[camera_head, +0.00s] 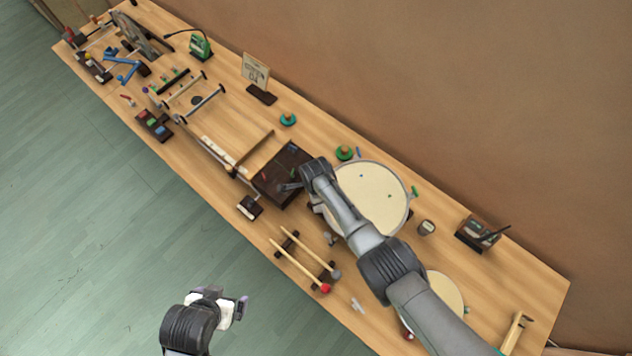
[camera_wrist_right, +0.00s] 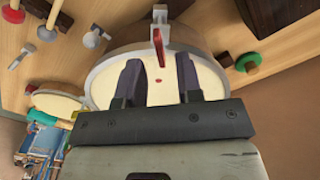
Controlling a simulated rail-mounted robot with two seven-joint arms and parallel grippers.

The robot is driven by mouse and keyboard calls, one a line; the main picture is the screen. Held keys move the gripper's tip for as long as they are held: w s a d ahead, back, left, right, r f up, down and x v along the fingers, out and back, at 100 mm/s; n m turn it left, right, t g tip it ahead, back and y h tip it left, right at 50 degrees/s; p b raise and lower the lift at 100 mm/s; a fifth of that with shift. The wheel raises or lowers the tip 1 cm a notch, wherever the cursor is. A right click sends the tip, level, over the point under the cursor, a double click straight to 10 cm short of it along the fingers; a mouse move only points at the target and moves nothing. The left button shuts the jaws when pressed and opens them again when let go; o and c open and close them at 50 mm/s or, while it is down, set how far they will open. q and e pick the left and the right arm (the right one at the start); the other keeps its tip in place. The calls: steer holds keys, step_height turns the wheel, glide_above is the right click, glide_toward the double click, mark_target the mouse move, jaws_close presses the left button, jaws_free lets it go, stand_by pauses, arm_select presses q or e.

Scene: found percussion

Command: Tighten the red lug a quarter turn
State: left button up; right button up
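The red lug (camera_wrist_right: 158,48) stands at the rim of a cream-headed drum (camera_wrist_right: 105,82) in the right wrist view. My right gripper (camera_wrist_right: 157,68) is open, its two dark fingers apart. The lug shows in the gap between the fingertips, a little beyond them, and I see no contact. In the head view the same gripper (camera_head: 288,187) is by the left side of the large drum (camera_head: 375,195); my arm hides the lug there. My left gripper (camera_head: 225,303) hangs over the floor in front of the table; its finger gap is unclear.
Two mallets (camera_head: 300,265) lie on a dark rack near the front edge. A dark box (camera_head: 272,190) is left of the drum. A smaller drum (camera_head: 447,290) lies partly under my right arm. Green knobs (camera_head: 345,153) stand behind. The wall closes the back.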

step_height(320, 180, up, 11)
steer(key=p, duration=0.2)
steer(key=shift+r, duration=0.15)
stand_by(0.7)
